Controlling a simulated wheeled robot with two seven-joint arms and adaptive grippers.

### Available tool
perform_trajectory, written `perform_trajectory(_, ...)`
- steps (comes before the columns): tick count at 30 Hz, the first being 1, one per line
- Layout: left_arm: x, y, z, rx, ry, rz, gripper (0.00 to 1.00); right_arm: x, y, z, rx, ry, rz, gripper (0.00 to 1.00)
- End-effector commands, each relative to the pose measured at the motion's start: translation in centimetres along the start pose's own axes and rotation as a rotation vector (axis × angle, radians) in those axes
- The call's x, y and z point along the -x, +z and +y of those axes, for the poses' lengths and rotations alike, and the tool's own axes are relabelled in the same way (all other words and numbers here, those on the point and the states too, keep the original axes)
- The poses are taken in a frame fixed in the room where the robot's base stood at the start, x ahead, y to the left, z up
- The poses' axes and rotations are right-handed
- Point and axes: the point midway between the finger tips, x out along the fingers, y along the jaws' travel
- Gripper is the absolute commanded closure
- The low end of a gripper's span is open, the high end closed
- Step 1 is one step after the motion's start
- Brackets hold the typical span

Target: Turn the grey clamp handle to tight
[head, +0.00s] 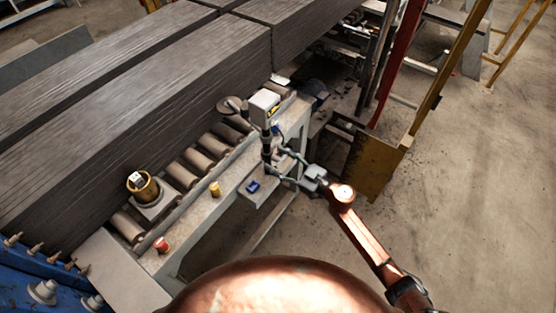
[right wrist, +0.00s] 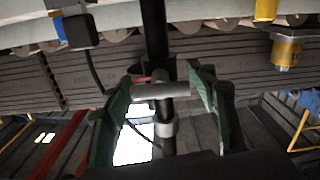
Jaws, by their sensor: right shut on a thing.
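The grey clamp handle (right wrist: 160,91) shows in the right wrist view as a short pale bar lying across a dark upright post (right wrist: 154,35). My right gripper (right wrist: 163,82) has its green fingers on either side of the bar and is shut on it. In the head view my right gripper (head: 282,165) reaches the post from the right, just below a white sensor box (head: 263,106). The handle is too small and covered there to make out its angle. My left gripper is not in view.
The post stands beside a grey conveyor rail (head: 215,207) with rollers (head: 199,163). A blue piece (head: 252,186), a yellow cap (head: 214,188) and a red cap (head: 161,244) sit along it. A yellow frame (head: 375,165) stands right; floor nearer is open.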

Motion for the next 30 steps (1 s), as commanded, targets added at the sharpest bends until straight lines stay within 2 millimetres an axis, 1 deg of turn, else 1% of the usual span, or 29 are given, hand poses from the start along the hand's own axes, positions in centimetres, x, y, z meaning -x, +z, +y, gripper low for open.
perform_trajectory(8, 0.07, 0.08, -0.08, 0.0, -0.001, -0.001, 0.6, 0.03, -0.07, 0.18, 0.036, 0.003, 0.0, 0.72)
perform_trajectory(14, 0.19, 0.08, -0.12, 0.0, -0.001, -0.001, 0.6, 0.03, -0.1, 0.19, 0.139, 0.003, 0.0, 0.72)
perform_trajectory(22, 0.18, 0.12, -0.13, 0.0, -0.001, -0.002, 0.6, 0.04, -0.07, 0.27, 0.377, 0.004, -0.001, 0.72)
perform_trajectory(30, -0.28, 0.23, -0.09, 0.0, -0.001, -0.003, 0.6, 0.0, -0.09, 0.22, 0.633, 0.004, 0.0, 0.72)
